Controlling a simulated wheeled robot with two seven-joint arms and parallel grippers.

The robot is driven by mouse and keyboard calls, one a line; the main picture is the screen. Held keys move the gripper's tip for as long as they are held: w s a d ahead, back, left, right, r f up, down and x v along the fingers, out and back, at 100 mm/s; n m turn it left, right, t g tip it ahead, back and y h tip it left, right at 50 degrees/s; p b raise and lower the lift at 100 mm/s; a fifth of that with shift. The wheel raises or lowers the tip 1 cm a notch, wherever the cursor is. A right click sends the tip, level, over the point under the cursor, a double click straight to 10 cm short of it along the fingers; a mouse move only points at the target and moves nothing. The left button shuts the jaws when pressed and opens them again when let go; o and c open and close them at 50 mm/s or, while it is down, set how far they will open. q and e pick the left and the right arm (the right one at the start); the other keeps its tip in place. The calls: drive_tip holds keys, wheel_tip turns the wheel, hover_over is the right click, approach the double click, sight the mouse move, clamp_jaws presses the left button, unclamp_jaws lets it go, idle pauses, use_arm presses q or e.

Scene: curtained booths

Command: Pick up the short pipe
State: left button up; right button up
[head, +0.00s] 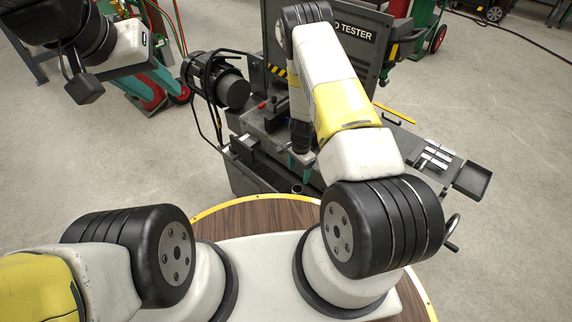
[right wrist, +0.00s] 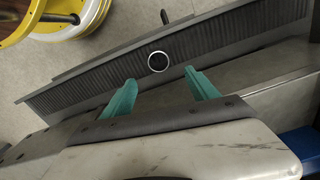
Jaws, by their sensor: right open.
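The short pipe (right wrist: 158,61) shows in the right wrist view as a pale ring with a dark hollow, seen end-on. It is over a dark ribbed strip of the machine, just beyond the gap between my fingertips. In the head view a small grey cylinder (head: 297,188), probably this pipe, stands below my right gripper (head: 303,160). My right gripper, with teal fingers, also shows in the right wrist view (right wrist: 162,85); it is open and empty, its fingers apart from the pipe. My left gripper (head: 85,90) is at the upper left; its fingers cannot be made out clearly.
A dark grey machine marked "TESTER" (head: 352,32) stands ahead, with a black motor (head: 218,82) on its left. A small tray (head: 472,181) and a handwheel (head: 453,232) are at its right. A green cart (head: 433,35) is behind. Concrete floor is clear at far right.

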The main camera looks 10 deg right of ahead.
sight(297, 189)
drive_tip(key=f, duration=0.8)
drive_tip(key=shift+s+f, duration=0.3)
drive_tip(key=shift+s, duration=0.05)
drive_tip(key=shift+w+a+f, duration=0.1)
drive_tip(key=shift+f, duration=1.25)
drive_tip(key=shift+w+a+f, duration=0.1)
drive_tip(key=shift+f, duration=1.2)
clamp_jaws()
